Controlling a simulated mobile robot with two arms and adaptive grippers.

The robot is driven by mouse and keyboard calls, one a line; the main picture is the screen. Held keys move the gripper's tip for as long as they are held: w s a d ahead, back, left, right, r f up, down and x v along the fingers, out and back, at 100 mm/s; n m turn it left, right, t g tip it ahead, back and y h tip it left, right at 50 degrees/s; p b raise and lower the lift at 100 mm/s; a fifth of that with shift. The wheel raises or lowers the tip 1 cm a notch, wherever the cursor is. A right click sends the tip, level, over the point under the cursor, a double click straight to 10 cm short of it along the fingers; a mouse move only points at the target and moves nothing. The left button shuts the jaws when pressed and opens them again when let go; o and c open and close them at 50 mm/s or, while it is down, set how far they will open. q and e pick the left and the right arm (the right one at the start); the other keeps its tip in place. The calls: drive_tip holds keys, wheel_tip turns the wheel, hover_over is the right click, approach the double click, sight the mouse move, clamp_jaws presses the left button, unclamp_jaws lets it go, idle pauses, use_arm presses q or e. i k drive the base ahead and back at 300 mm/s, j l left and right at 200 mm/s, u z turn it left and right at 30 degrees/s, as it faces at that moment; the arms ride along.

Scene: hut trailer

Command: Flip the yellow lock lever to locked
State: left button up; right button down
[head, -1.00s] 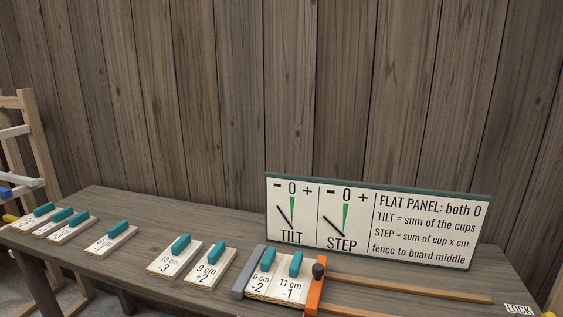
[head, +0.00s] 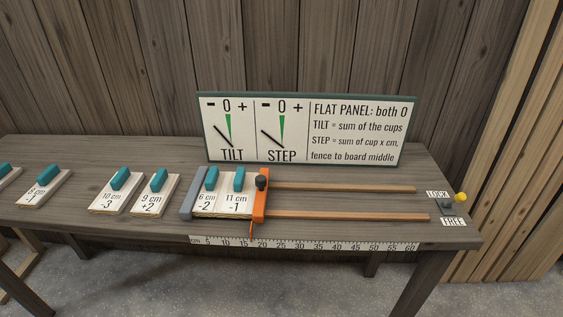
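The yellow lock lever (head: 460,197) is at the right end of the bench, its yellow knob standing on a small grey base (head: 447,208). The knob is on the side of the LOCK label (head: 437,194), which lies behind the FREE label (head: 453,220). I cannot tell from this angle exactly which position the lever is set to. Neither of my grippers shows in the head view.
The bench (head: 330,178) carries two wooden rails (head: 345,188), an orange slider (head: 259,200) with a black knob, a grey fence (head: 190,195) and several numbered boards with teal handles. A sign (head: 310,128) stands behind. A ruler (head: 305,243) runs along the front edge.

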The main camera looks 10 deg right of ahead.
sight(460, 197)
drive_tip(key=z, duration=0.4)
drive_tip(key=l+z, duration=0.15)
drive_tip(key=z, duration=0.6)
drive_tip(key=l+z, duration=0.15)
drive_tip(key=z, duration=0.25)
drive_tip(key=i+l, duration=0.1)
drive_tip(key=l, duration=0.3)
drive_tip(key=i+l, duration=0.1)
drive_tip(key=l, duration=0.25)
drive_tip(key=i+l, duration=0.1)
drive_tip(key=l, duration=0.3)
drive_tip(key=i+l, duration=0.1)
drive_tip(key=l, duration=0.25)
drive_tip(key=i+l, duration=0.1)
drive_tip(key=l, duration=0.3)
